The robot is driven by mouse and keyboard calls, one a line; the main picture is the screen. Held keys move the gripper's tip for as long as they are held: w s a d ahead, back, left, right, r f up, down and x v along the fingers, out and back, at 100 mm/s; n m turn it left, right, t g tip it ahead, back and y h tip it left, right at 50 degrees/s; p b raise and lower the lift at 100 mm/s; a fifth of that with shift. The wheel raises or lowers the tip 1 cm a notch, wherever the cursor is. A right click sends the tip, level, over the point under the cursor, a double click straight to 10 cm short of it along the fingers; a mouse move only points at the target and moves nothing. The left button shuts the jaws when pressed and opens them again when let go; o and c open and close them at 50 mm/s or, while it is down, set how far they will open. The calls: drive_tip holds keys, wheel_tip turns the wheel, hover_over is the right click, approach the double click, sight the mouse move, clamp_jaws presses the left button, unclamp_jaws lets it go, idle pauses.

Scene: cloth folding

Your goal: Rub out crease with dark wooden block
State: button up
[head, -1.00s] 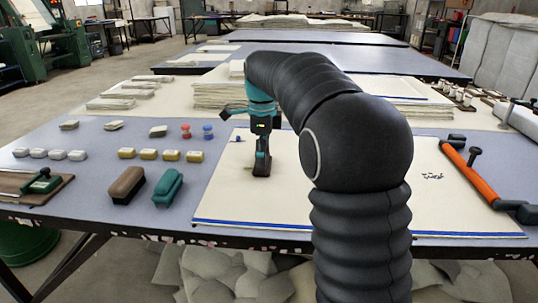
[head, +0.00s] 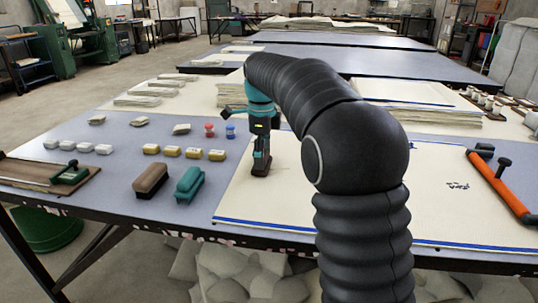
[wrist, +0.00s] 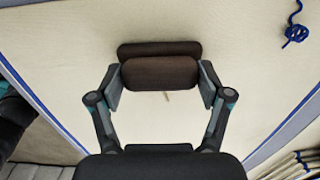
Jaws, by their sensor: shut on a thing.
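My gripper (head: 261,160) is shut on the dark wooden block (head: 260,170). The block sits low at the cream cloth (head: 340,225), towards its left side. In the wrist view the block (wrist: 160,72) is a dark brown, rounded bar between the two fingers (wrist: 162,92). The cloth (wrist: 60,60) spreads around it with blue stripes near its edges. A short pale yellowish mark shows on the cloth just below the block; I cannot tell whether it is the crease. I cannot tell whether the block presses on the cloth. My arm hides part of the cloth.
A brown brush (head: 151,180) and a teal brush (head: 189,184) lie left of the cloth. An orange-handled tool (head: 497,186) lies at right. A blue squiggle (wrist: 297,32) marks the cloth's upper right.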

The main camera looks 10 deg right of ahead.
drive_tip(key=shift+s+d, duration=0.45)
drive_tip(key=shift+d, duration=0.85)
drive_tip(key=shift+s+d, duration=0.45)
drive_tip(key=shift+d, duration=0.85)
drive_tip(key=shift+s+d, duration=0.45)
drive_tip(key=shift+d, duration=0.85)
drive_tip(key=shift+r, duration=0.1)
drive_tip(key=shift+r, duration=2.9)
drive_tip(key=shift+r, duration=0.1)
drive_tip(key=shift+r, duration=1.4)
